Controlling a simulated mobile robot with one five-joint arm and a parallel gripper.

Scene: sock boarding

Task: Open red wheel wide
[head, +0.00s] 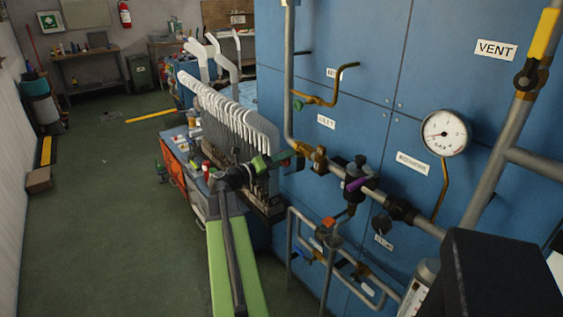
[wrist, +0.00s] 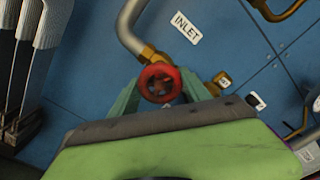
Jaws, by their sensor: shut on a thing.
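The red wheel (wrist: 161,67) is a small round handwheel on a brass valve below the INLET label (wrist: 185,28) in the wrist view. My gripper (wrist: 160,84) has one teal finger on each side of its rim and is shut on it. The lower part of the wheel is close to the dark edge of my gripper. In the head view my gripper (head: 280,159) reaches the left end of the pipe run, by a brass fitting (head: 318,158). The wheel is mostly hidden there by the fingers. How far it is turned cannot be told.
A blue panel (head: 390,70) carries pipes, a pressure gauge (head: 444,133), a purple handle (head: 357,184) and an orange-red handle (head: 328,221) close to my gripper. A rack of white sock forms (head: 230,115) stands just left.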

